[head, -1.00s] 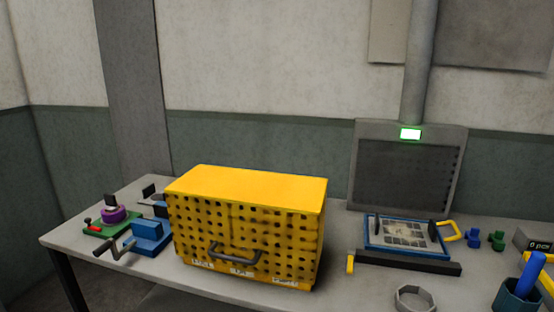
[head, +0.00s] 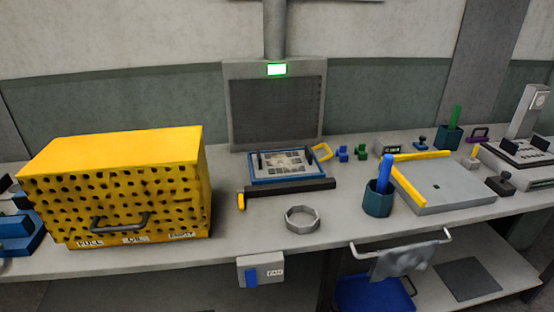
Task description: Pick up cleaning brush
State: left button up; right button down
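No cleaning brush can be told for certain in the head view. A thick blue handle (head: 385,172) stands upright, slightly tilted, in a dark teal cup (head: 377,201) on the bench; its lower end is hidden inside the cup. A green handle (head: 456,115) stands in a second dark cup (head: 448,137) farther back on the right. Either could belong to a brush; the hidden ends leave this unclear. Neither of my grippers is in view.
A yellow perforated box (head: 115,160) fills the bench's left. A blue-framed plate (head: 288,166), a grey ring (head: 302,219) and a grey board with yellow edges (head: 440,190) lie on the bench (head: 250,225). A grey cloth (head: 412,260) hangs from a front rail.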

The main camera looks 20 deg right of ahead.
aim_at(387, 162)
jog(key=z, duration=1.55)
